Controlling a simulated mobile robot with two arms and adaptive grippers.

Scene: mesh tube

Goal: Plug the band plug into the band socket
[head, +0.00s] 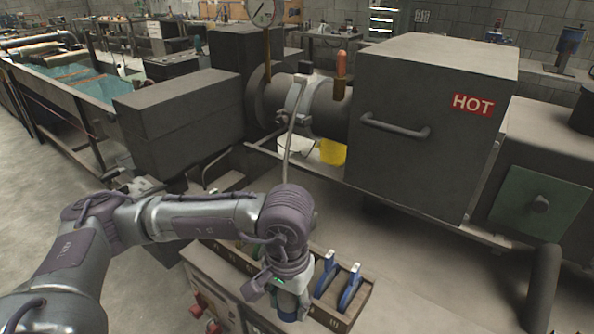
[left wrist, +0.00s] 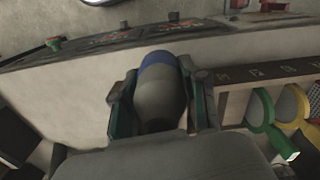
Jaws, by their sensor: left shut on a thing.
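My left gripper (head: 287,306) reaches down at the front of a box with a slotted rack. In the left wrist view its two fingers (left wrist: 162,108) are shut on a grey, rounded plug with a blue end (left wrist: 160,92), which I take to be the band plug. In the head view only a bit of blue shows under the gripper. A pale cable (head: 290,140) hangs from a clamp band (head: 299,98) on the barrel and passes behind my arm. I cannot make out the band socket in either view. My right gripper is not in view.
The rack (head: 362,303) beside the gripper holds blue-handled pieces (head: 350,288); green (left wrist: 262,110) and yellow ones show in the wrist view. The box front has red fittings (head: 197,306). A large grey housing marked HOT (head: 420,120) stands behind. The bench right of the rack is bare.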

